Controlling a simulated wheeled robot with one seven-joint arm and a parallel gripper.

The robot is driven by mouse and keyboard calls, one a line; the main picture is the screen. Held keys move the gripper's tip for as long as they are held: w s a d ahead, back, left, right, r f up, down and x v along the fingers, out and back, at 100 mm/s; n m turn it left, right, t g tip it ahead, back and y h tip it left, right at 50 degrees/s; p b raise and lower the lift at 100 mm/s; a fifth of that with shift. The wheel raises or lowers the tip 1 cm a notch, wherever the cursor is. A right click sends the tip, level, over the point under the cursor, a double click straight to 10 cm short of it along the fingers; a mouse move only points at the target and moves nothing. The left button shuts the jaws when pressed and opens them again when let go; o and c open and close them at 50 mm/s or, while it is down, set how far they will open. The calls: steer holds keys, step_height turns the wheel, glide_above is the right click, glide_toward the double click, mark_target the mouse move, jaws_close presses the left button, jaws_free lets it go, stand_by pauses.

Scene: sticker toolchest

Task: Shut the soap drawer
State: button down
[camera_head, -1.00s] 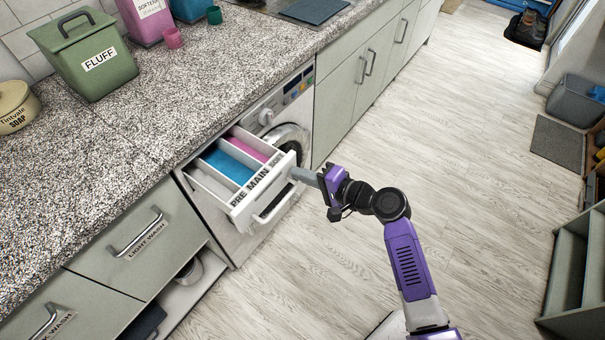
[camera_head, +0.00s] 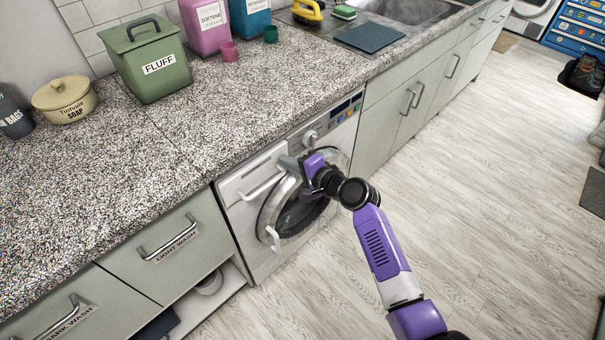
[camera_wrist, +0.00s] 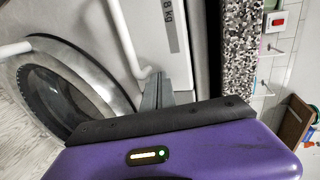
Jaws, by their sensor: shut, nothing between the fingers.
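The soap drawer (camera_head: 254,172) is at the upper left of the washing machine's front. Its face is in line with the machine's front, and its compartments are hidden. Its white bar handle (camera_head: 262,187) stands out from the face, and the handle also shows in the wrist view (camera_wrist: 127,40). My gripper (camera_head: 288,163) is shut and empty, with its fingertips at the right end of the drawer front. In the wrist view my shut fingers (camera_wrist: 157,92) are close by the handle's end; I cannot tell whether they touch.
The round washer door (camera_head: 292,208) is below the drawer, just under my gripper. The speckled worktop (camera_head: 190,150) overhangs above, with a green FLUFF bin (camera_head: 150,75) on it.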

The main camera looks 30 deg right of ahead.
steer(key=shift+w+a+r, duration=0.15)
steer(key=shift+w+a, duration=0.05)
steer(key=shift+w, duration=0.4)
steer(key=s+d+r+n+t+h, duration=0.1)
steer(key=s+d+r+n+h, duration=0.15)
steer(key=s, duration=0.45)
steer(key=s+d+r+n+t+h, duration=0.1)
steer(key=s+d+r+h, duration=0.25)
steer(key=s, duration=0.25)
steer(key=s+a+r+n, duration=0.1)
steer(key=s+a+n, duration=0.2)
steer(key=s, duration=0.9)
steer(key=s+a+r+n+g+y, duration=0.1)
steer(key=s+a+n, duration=0.3)
steer(key=s, duration=0.8)
steer(key=s+a+r+n+y, duration=0.1)
steer(key=s+a+r+n, duration=0.2)
steer(key=s, duration=0.9)
steer(key=shift+s+a+r+n, duration=0.25)
steer(key=shift+a+n, duration=0.25)
steer(key=shift+n, duration=0.25)
